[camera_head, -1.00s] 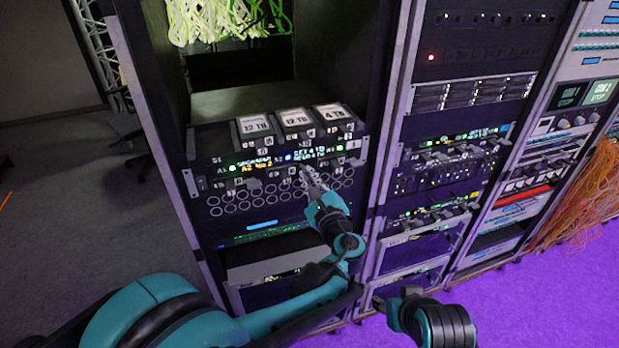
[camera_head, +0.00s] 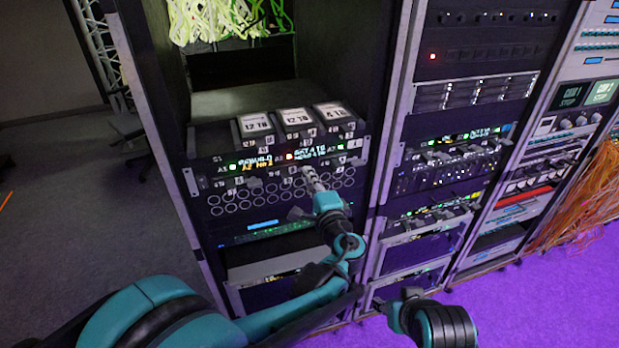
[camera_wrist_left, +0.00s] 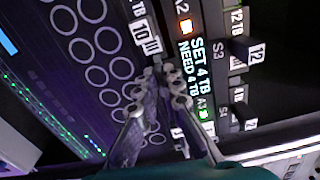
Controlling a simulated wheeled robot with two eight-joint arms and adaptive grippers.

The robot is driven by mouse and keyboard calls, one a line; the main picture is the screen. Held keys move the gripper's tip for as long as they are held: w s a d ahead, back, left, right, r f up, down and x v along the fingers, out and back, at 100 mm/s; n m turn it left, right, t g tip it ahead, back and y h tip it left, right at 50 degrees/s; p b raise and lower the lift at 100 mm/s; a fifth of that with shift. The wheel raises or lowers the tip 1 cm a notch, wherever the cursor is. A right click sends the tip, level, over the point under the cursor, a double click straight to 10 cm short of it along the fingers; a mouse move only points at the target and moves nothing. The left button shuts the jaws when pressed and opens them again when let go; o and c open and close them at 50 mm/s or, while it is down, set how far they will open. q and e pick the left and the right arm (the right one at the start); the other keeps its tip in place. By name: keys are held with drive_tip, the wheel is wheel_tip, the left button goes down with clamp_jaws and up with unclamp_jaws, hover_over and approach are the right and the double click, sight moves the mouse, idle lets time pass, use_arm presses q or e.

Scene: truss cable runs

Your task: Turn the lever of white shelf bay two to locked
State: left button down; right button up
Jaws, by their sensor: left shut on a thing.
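The display (camera_wrist_left: 190,70) there reads SET 4 TB, NEED 4 TB. My left gripper (camera_head: 306,171) is shut on a small lever at the strip's lower edge, below that display. Its fingertips (camera_wrist_left: 166,78) hide most of the lever, so its angle is unclear. My right gripper (camera_head: 376,303) hangs low, away from the shelf; its jaws are unclear.
A perforated panel (camera_head: 260,195) with rows of round holes lies just below the strip. A second rack (camera_head: 460,90) with lit units stands to the right. Orange cables (camera_head: 590,195) hang at the far right. Purple floor (camera_head: 540,310) is open at the lower right.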

use_arm(q)
drive_tip(key=shift+r+n, duration=0.1)
drive_tip(key=shift+n, duration=0.5)
drive_tip(key=c, duration=1.7)
unclamp_jaws()
drive_tip(key=shift+w, duration=0.15)
drive_tip(key=v, duration=0.7)
drive_tip(key=shift+s, duration=0.25)
